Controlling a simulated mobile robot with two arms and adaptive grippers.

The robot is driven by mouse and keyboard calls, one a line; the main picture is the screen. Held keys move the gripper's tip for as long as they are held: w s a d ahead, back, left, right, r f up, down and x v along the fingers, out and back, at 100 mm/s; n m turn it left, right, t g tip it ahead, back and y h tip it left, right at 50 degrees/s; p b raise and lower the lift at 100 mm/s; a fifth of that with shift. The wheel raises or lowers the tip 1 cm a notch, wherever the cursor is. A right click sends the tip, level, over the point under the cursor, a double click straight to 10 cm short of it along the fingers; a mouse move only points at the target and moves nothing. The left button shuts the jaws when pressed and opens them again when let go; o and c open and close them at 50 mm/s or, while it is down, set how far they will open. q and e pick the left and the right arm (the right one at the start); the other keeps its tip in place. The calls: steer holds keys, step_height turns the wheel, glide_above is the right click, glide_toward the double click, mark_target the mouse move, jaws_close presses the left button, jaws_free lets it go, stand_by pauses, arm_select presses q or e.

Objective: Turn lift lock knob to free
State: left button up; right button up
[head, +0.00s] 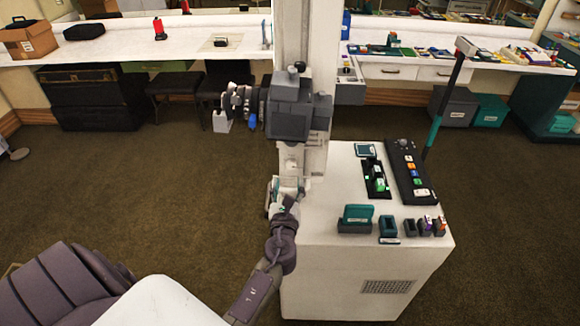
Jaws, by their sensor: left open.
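A pale upright column (314,160) rises from a white cabinet (330,270) and carries a dark grey device head (290,118) with a lens-like part on its left. My left gripper (287,188) is at the column's lower left side, just above the cabinet top. It is open, with its fingers around or beside a small pale fitting there. I cannot make out the lift lock knob for certain; the fingers may hide it. Contact cannot be told at this size. My right gripper is not in view.
On the cabinet top are a black button panel (411,172), a slotted lever unit (376,180) and several small teal and dark holders along the front. Brown carpet on the left is open.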

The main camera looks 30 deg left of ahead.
mark_target(291, 167)
arm_select(q)
steer(key=x, duration=0.6)
steer(key=shift+w, duration=0.4)
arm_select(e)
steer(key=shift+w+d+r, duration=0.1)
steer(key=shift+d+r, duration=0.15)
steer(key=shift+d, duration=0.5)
arm_select(q)
jaws_close()
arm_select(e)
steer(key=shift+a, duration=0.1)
